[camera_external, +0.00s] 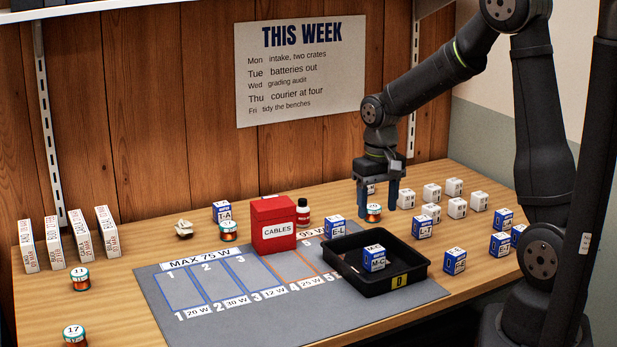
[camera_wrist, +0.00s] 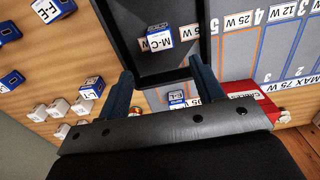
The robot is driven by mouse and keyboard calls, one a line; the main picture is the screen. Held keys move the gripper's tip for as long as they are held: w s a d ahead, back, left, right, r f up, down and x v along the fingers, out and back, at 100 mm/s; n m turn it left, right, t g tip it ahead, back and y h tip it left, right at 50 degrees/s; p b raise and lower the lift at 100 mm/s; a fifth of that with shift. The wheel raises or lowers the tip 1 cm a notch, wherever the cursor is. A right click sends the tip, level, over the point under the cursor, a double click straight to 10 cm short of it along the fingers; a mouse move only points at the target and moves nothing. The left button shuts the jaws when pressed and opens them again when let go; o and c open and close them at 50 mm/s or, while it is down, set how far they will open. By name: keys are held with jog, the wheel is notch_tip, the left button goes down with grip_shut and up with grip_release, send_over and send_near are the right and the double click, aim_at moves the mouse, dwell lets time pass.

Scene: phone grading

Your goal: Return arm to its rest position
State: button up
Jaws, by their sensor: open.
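My gripper (camera_external: 377,207) points down over the back right of the bench, its two blue fingers spread. It also shows in the wrist view (camera_wrist: 160,68), with the fingers apart and nothing seen held between them. A black tray (camera_external: 343,274) marked D stands in front of it. A blue and white box marked M-C (camera_external: 374,259) lies in the tray and shows in the wrist view too (camera_wrist: 160,42). A copper spool (camera_external: 374,212) appears close by the fingertips in the external view; I cannot tell the gap between them.
A red CABLES box (camera_external: 272,225) and a small red bottle (camera_external: 303,211) stand left of my gripper. A blue box marked E-L (camera_external: 335,228) is behind the tray. Several white boxes (camera_external: 432,193) and blue boxes (camera_external: 454,261) stand to the right. The grey mat (camera_external: 200,270) has bare slots.

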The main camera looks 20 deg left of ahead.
aim_at(375, 249)
jog(key=shift+f, duration=0.1)
notch_tip(375, 249, down, 12)
jog(key=shift+r, duration=2)
jog(key=shift+f, duration=0.1)
